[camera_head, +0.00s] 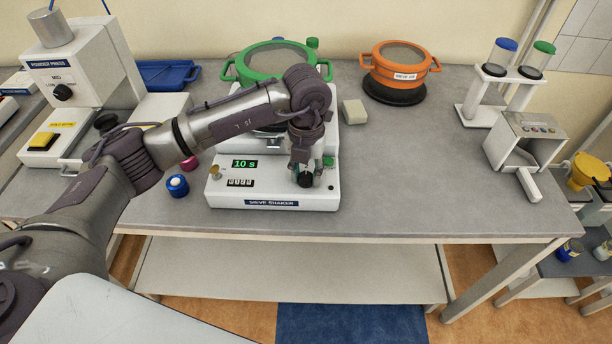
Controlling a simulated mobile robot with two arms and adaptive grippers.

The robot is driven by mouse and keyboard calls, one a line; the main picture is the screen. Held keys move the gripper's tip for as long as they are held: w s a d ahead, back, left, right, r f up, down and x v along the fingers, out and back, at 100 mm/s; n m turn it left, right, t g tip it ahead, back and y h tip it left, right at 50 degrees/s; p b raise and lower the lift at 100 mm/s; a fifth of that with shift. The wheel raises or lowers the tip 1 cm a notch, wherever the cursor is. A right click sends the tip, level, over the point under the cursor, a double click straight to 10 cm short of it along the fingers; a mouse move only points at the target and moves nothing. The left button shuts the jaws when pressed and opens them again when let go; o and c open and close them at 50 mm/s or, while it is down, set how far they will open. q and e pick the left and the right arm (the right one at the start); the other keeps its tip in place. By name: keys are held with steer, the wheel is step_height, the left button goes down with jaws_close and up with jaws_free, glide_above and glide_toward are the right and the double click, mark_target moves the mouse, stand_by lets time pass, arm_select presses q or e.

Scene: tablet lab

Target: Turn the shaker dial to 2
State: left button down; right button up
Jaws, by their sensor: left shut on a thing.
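The sieve shaker (272,200) stands on the grey bench, a white box labelled "SIEVE SHAKER" at its front. My left gripper (305,176) points down from above and is shut on the dial. The fingers hide part of the dial, and its setting cannot be read. A green sieve (272,62) sits on top of the shaker, partly behind my left arm. My right gripper is not in view.
A powder press (80,65) stands at the left. Blue (177,187) and pink caps lie left of the shaker. An orange sieve (400,64) rests on a black base at the back. A tube stand (490,110) is at the right.

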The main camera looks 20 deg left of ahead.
mark_target(306, 176)
arm_select(q)
steer(key=shift+r, duration=0.1)
stand_by(0.4)
steer(key=c, duration=0.7)
jaws_free()
steer(key=shift+c, duration=0.2)
step_height(306, 176, up, 12)
